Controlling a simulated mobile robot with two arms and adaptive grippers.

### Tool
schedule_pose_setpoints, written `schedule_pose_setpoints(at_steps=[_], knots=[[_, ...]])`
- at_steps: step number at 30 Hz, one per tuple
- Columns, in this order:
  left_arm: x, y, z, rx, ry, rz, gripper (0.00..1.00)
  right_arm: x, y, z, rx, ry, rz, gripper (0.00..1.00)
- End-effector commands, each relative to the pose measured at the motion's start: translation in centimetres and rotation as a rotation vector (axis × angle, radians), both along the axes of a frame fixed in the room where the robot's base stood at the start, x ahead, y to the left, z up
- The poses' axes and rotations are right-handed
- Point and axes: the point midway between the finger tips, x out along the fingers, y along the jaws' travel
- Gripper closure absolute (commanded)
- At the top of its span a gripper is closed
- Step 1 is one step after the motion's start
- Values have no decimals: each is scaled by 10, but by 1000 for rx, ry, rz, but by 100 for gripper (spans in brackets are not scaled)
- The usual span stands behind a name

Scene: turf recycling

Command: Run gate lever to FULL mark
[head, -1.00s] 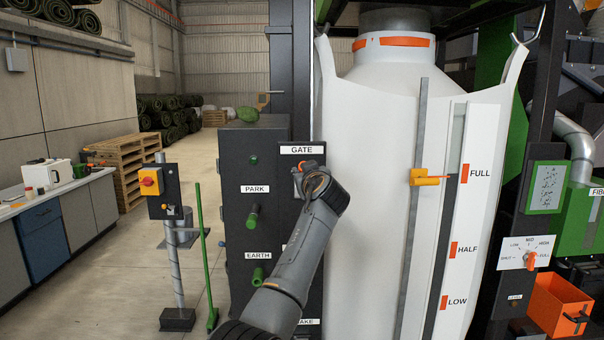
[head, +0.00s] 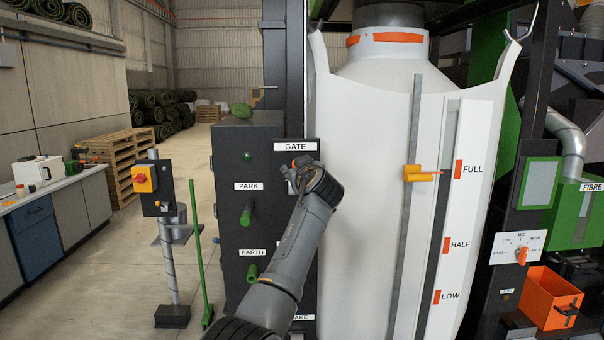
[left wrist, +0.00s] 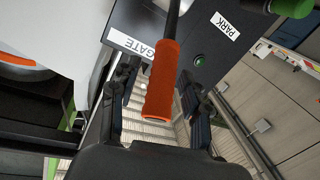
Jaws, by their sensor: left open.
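The gate lever has an orange grip (left wrist: 160,82), seen in the left wrist view below the GATE label (left wrist: 132,46). My left gripper (left wrist: 157,76) is open, with one finger on each side of the grip. Gaps show between grip and fingers. In the head view my left wrist covers most of the lever, under the GATE label (head: 296,146). On the white hopper bag, a yellow pointer (head: 420,174) stands about level with the orange FULL mark (head: 458,169). The HALF mark (head: 446,244) and LOW mark (head: 437,297) are below. My right gripper is not in view.
Green PARK (head: 247,213) and EARTH (head: 252,271) handles stick out of the dark panel beside my arm. A post with a yellow and red switch (head: 144,179) and a green pole (head: 198,255) stand left. An orange bin (head: 548,298) sits right.

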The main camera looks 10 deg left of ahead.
Motion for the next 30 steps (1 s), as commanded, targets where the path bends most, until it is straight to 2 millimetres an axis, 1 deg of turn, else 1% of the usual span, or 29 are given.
schedule_pose_setpoints(at_steps=[8,21,25,30], knots=[[-25,-12,-1,-4,0,-1,53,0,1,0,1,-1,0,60],[-85,-42,3,-3,1,-1,53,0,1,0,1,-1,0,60],[-96,-47,4,-2,1,0,53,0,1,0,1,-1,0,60],[-102,-50,5,0,1,0,53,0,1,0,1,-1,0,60]])
